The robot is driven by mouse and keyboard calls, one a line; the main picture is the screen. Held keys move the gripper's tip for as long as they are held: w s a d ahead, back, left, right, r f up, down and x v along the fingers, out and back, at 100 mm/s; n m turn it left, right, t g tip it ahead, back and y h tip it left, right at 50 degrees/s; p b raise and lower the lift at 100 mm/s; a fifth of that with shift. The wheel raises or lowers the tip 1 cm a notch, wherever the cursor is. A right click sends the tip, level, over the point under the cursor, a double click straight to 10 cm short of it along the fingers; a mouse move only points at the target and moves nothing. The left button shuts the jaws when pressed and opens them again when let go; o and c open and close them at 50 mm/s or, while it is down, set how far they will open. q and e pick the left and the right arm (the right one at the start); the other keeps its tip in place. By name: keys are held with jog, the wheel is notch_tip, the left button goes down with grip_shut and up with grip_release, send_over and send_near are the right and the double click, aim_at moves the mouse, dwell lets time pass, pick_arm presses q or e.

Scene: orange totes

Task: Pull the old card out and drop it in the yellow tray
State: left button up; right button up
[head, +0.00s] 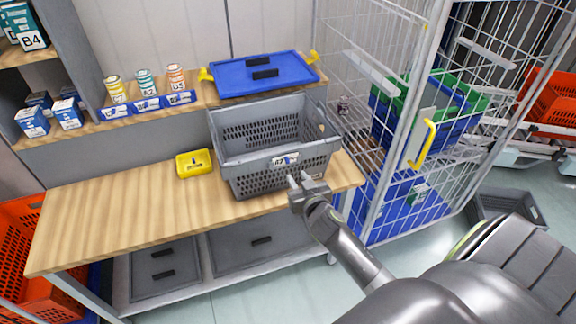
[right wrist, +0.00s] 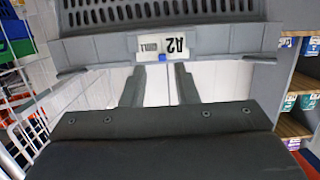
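The old card (head: 284,160) is a white label marked A2 in a holder on the front of the grey basket (head: 236,181). In the right wrist view the card (right wrist: 150,43) appears upside down, with a small blue spot at its edge. My right gripper (head: 298,178) is in front of the basket, close to the card. Its two fingers (right wrist: 160,75) are apart with nothing seen between them, and the card lies just past their tips. I cannot tell if they touch it. The yellow tray (head: 195,163) stands on the bench left of the basket. My left gripper is out of view.
A blue lid (head: 262,75) and several cans (head: 145,82) sit on the shelf behind. A wire cage trolley (head: 400,120) stands close on the right. Orange totes (head: 30,245) are at lower left.

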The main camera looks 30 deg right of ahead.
aim_at(288, 162)
jog(key=shift+r+b+x, duration=0.2)
jog(key=shift+b+x, duration=0.05)
jog(key=shift+x, duration=0.9)
jog(key=shift+r+b+x, duration=0.25)
jog(key=shift+x, duration=0.9)
jog(key=shift+r+b+x, duration=0.2)
jog(key=shift+b+x, duration=0.05)
jog(key=shift+x, duration=0.9)
jog(key=shift+w+a+f, duration=0.1)
jog(key=shift+w, duration=0.05)
jog(key=shift+c, duration=0.2)
jog(key=c, duration=0.5)
jog(key=shift+c, duration=0.2)
jog(key=shift+s+a+r+p, duration=0.1)
jog(key=shift+s+r+p, duration=0.1)
jog(key=shift+r+p, duration=1.2)
jog(key=shift+s+r+p, duration=0.2)
jog(key=shift+r+p, duration=0.95)
jog(key=shift+r, duration=0.5)
